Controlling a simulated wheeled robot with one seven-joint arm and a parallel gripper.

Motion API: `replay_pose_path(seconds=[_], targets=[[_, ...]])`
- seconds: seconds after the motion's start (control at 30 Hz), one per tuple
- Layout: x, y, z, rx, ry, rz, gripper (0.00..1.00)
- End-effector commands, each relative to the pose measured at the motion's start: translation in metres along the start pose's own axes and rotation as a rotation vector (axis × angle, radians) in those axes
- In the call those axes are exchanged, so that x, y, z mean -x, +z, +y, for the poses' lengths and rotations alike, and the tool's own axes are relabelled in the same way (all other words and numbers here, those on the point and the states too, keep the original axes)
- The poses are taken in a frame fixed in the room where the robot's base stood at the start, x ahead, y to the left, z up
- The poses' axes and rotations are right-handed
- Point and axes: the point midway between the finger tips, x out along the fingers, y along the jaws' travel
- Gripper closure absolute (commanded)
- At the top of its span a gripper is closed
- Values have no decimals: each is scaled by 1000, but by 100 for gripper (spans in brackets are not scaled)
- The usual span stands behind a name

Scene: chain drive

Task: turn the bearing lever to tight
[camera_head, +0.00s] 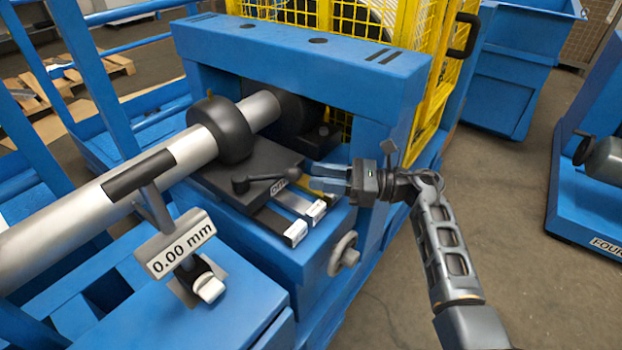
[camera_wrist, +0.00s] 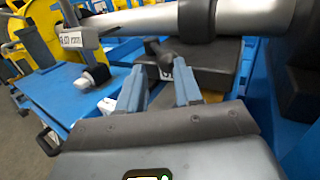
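In the wrist view the lever (camera_wrist: 166,58) is beyond and between the fingertips (camera_wrist: 160,78). I cannot tell whether a fingertip touches it.
A silver shaft (camera_head: 88,204) with a black collar (camera_head: 226,130) runs behind the lever. A readout (camera_head: 180,247) says 0.00 mm. A grey handwheel (camera_head: 343,254) is below my gripper. A blue frame beam (camera_head: 310,55) and yellow cage (camera_head: 440,60) are behind. Open floor is at right.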

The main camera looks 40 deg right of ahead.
Motion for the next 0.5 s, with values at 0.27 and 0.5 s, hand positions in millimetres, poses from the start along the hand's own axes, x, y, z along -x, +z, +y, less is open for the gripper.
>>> replay_pose_path(seconds=[0.27, 0.5], targets=[[-22, 21, 43, -565, -185, -213, 93], [-33, 46, 54, -1092, -302, -441, 100]])
